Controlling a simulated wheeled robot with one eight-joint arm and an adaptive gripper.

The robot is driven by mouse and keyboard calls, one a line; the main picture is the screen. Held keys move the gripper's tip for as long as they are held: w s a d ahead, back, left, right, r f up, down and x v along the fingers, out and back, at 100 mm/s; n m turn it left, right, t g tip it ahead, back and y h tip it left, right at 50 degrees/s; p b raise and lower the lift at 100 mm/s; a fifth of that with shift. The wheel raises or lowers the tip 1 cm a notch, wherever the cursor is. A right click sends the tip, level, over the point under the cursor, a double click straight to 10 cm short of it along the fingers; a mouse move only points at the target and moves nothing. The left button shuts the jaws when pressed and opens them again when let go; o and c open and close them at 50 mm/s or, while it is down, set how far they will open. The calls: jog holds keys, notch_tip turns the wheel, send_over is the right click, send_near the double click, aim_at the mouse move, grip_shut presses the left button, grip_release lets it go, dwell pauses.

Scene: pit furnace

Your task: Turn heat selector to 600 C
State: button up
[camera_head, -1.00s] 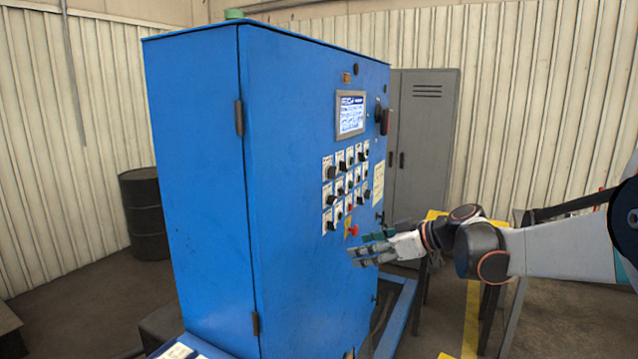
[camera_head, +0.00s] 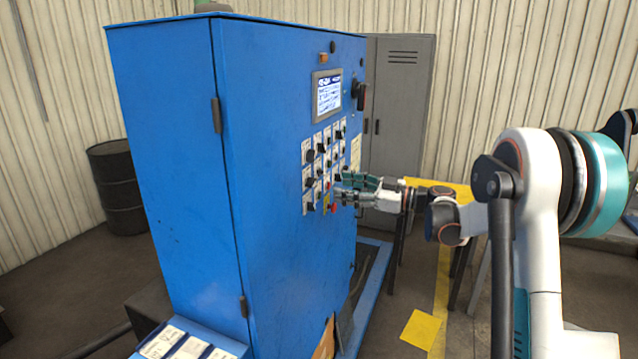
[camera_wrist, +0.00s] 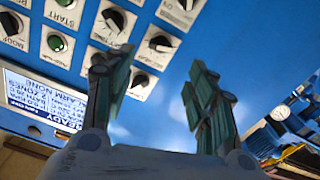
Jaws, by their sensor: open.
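The blue furnace cabinet (camera_head: 285,240) carries rows of black knobs and buttons on white label plates (camera_head: 323,155). In the wrist view, which shows the panel upside down, several black selector knobs stand in front of my gripper, among them one knob (camera_wrist: 138,79) by the left finger and another knob (camera_wrist: 161,44) between and beyond the fingers. A green START button (camera_wrist: 57,43) and a MODE knob (camera_wrist: 11,23) are at left. I cannot read which knob is the heat selector. My gripper (camera_head: 340,185) is open and empty, close to the panel's lower right; it also shows in the wrist view (camera_wrist: 160,60).
A lit display (camera_head: 328,95) is above the knobs; in the wrist view its text (camera_wrist: 45,100) includes "READY" and "ALARM NONE". A red button (camera_head: 334,208) is below the knobs. A grey locker (camera_head: 400,90) and a yellow-topped table (camera_head: 440,188) stand behind. A black barrel (camera_head: 118,185) is at left.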

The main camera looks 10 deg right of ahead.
aim_at(315, 182)
jog(key=x, duration=0.8)
jog(key=shift+w+a, duration=0.15)
jog(key=c, duration=1.1)
